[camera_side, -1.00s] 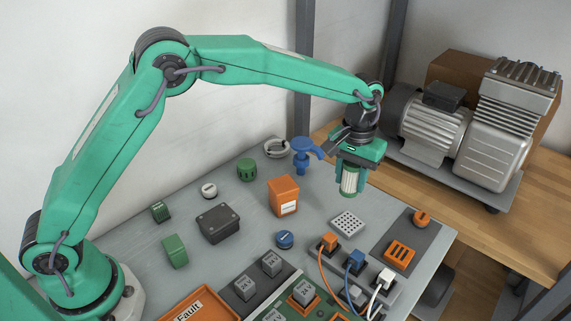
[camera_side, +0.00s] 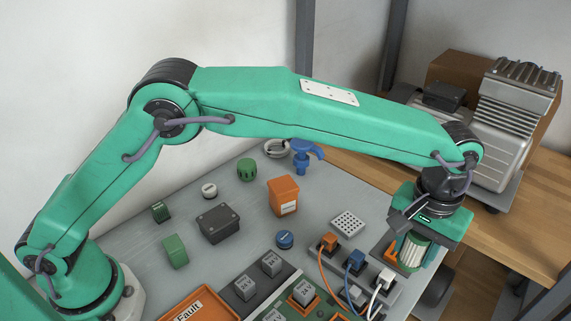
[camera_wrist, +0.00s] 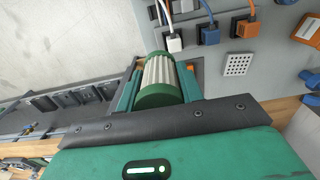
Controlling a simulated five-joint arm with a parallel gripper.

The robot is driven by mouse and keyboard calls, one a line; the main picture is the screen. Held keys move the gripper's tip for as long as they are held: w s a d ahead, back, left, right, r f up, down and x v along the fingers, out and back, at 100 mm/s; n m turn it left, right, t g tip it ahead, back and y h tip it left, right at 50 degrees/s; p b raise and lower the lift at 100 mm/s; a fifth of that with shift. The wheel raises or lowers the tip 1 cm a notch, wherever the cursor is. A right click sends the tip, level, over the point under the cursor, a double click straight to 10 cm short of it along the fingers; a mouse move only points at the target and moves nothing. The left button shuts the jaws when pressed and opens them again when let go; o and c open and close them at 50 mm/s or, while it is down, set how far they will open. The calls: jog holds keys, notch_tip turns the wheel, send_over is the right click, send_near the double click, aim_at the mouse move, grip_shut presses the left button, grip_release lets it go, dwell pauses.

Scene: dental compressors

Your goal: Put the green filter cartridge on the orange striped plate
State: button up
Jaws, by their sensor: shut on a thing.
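My gripper (camera_side: 418,240) is shut on the green filter cartridge (camera_side: 411,250), which has a pale ribbed middle and green ends. The cartridge also shows between the jaws in the wrist view (camera_wrist: 160,72). In the side view it hangs roughly upright at the right end of the grey table. The orange striped plate (camera_side: 391,253) is mostly hidden behind the cartridge and gripper, with only its left part showing. I cannot tell whether the cartridge touches it.
Orange, blue and white plugs with cables (camera_side: 355,262) stand close to the left of my gripper. A white perforated block (camera_side: 348,224) lies behind them. An orange box (camera_side: 284,196) stands further left. A compressor (camera_side: 500,130) is on the wooden bench behind.

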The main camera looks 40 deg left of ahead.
jog(key=shift+s+d, duration=0.35)
jog(key=shift+d, duration=0.05)
jog(key=w+a+f, duration=0.1)
jog(key=w+f, duration=0.1)
jog(key=w, duration=0.1)
jog(key=w+a+f, duration=0.2)
jog(key=w, duration=0.2)
jog(key=w+a+f, duration=0.1)
jog(key=w+f, duration=0.2)
jog(key=shift+w+a, duration=0.4)
jog(key=shift+f, duration=2)
jog(key=shift+f, duration=0.1)
jog(key=o, duration=1)
jog(key=shift+o, duration=0.2)
